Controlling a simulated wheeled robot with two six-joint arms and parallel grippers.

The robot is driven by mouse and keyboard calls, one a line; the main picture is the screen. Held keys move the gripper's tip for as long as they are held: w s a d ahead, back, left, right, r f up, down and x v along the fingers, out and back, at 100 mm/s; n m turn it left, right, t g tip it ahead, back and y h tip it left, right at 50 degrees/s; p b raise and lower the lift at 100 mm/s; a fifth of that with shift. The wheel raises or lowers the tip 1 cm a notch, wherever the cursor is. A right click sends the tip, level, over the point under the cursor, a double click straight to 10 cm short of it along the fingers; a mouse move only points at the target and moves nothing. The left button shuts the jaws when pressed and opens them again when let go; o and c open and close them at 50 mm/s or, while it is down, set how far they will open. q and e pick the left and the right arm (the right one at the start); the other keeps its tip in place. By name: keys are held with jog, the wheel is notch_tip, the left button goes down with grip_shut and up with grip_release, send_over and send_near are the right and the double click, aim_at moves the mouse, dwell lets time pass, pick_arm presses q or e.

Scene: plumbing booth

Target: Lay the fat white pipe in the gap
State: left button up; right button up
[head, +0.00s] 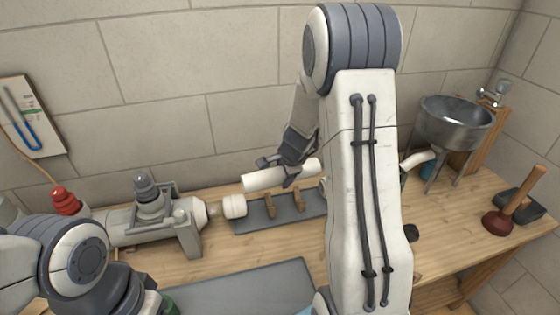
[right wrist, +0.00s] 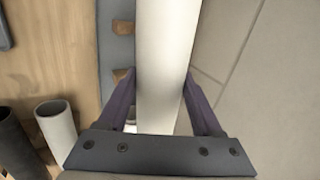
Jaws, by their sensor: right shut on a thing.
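The fat white pipe (head: 262,180) is in my right gripper (head: 290,165), held above a grey tray (head: 252,226) with two wooden cradles (head: 270,203). In the head view its left end sits above and near a white pipe end (head: 234,206) on the left of the gap. The gap's right side is mostly hidden behind my right arm. In the right wrist view the pipe (right wrist: 165,55) runs between both fingers (right wrist: 160,88), beside the cradles (right wrist: 122,76). My left arm shows at the lower left, but its gripper is out of view.
A metal basin (head: 455,122) and a plunger (head: 515,205) are at the right. A grey mat (head: 245,290) lies in front. Two upright tubes (right wrist: 57,128) show in the right wrist view.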

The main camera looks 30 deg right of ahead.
jog(key=shift+w+d+r+m+h, duration=0.1)
jog(key=shift+d+r+m+h, duration=0.05)
jog(key=shift+d+m, duration=0.15)
jog(key=shift+w+d+r+m+h, duration=0.1)
jog(key=shift+d+m+h, duration=0.1)
jog(key=shift+d, duration=0.35)
pick_arm(q)
notch_tip(320, 180, down, 10)
jog(key=b, duration=1)
jog(key=shift+w+f, duration=0.15)
jog(key=shift+w, duration=0.2)
pick_arm(e)
notch_tip(320, 180, down, 10)
jog(key=shift+f, duration=0.2)
jog(key=o, duration=1.5)
jog(key=shift+r, duration=0.1)
pick_arm(q)
notch_tip(320, 180, up, 6)
jog(key=p, duration=0.5)
jog(key=shift+f, duration=0.15)
pick_arm(e)
jog(key=v, duration=1)
jog(key=shift+r, duration=0.2)
